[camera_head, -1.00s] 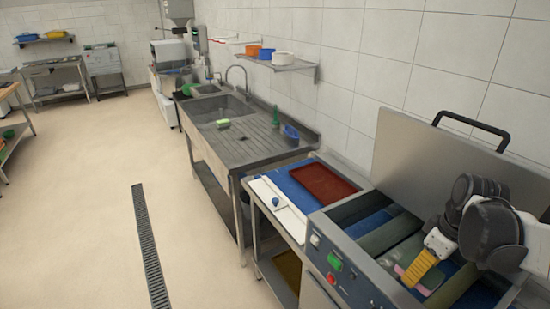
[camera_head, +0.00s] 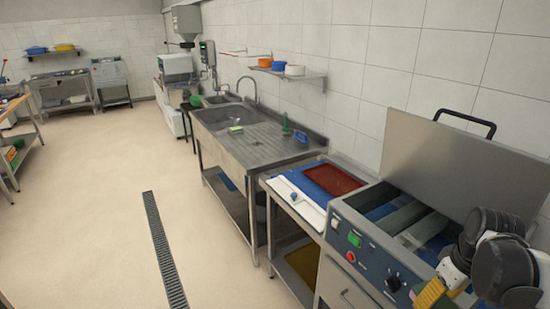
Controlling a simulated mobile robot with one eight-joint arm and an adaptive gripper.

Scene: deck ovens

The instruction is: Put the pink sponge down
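My gripper (camera_head: 432,294), with a yellow finger, is at the lower right in front of the deck machine, partly cut off by the bottom edge of the picture. A small bit of the pink sponge (camera_head: 412,295) shows at the left side of the yellow finger. It appears held there, in front of the machine's control panel. Most of the sponge is hidden or out of frame.
The machine (camera_head: 352,262) has an open-topped well and a raised lid (camera_head: 440,165). Left of it a counter holds a red tray (camera_head: 332,180) and a white board (camera_head: 297,200). A steel sink table (camera_head: 262,150) carries a green-yellow sponge (camera_head: 236,130). The floor (camera_head: 90,220) is clear.

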